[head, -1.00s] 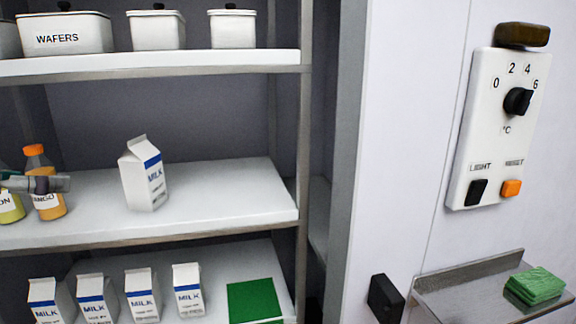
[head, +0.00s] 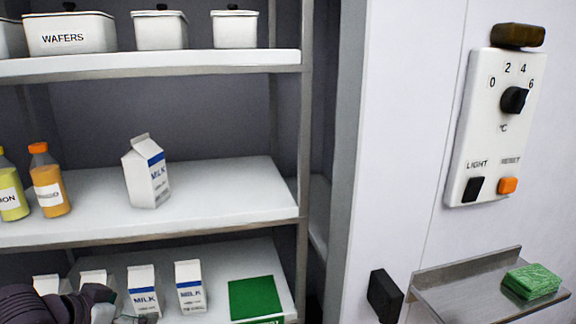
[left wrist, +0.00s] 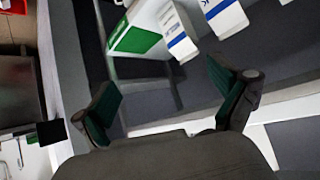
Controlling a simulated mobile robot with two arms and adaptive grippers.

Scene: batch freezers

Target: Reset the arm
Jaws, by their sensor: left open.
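My left arm comes in at the bottom left of the head view. Its gripper (head: 135,318) is low in front of the bottom-shelf milk cartons and partly cut off by the frame edge. In the left wrist view the gripper (left wrist: 163,80) is open, its two green-padded fingers spread wide with nothing between them. Milk cartons (left wrist: 180,35) and a green panel (left wrist: 138,32) lie beyond the fingertips. My right gripper is not in view.
A lone milk carton (head: 147,172) stands on the middle shelf, right of the orange bottle (head: 50,184) and yellow bottle (head: 11,192). White containers (head: 70,34) line the top shelf.

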